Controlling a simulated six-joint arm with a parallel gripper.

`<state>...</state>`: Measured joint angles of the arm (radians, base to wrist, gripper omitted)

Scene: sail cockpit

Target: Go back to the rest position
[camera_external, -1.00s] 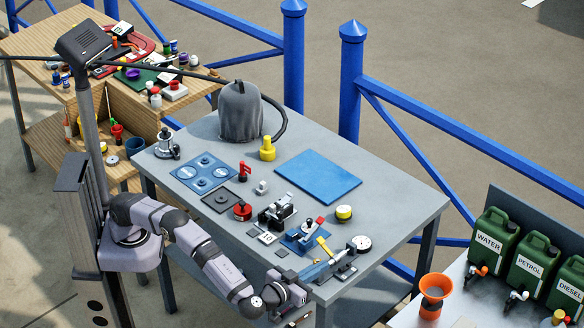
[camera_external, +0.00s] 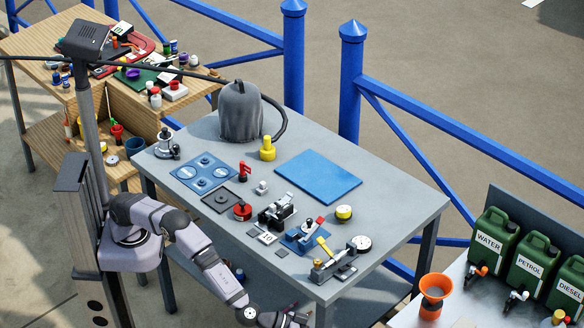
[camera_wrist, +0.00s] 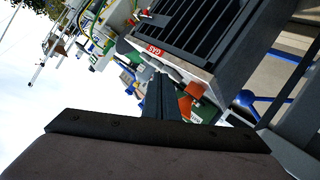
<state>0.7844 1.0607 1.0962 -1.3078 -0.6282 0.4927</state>
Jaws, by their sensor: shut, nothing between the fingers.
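My gripper (camera_external: 294,315) is low in the external view, off the front edge of the grey table (camera_external: 215,129) and partly cut off by the picture's bottom edge. In the wrist view, my gripper's dark fingers (camera_wrist: 160,97) are together with nothing between them. My arm reaches down and to the right from its column. The gripper is apart from the things on the table.
The table holds a blue mat (camera_external: 318,177), a yellow-handled device (camera_external: 333,262), a round gauge (camera_external: 361,243) and a grey covered object (camera_external: 240,111). Green canisters (camera_external: 490,236) and an orange funnel (camera_external: 434,291) stand at right. A wooden bench (camera_external: 30,42) is at back left.

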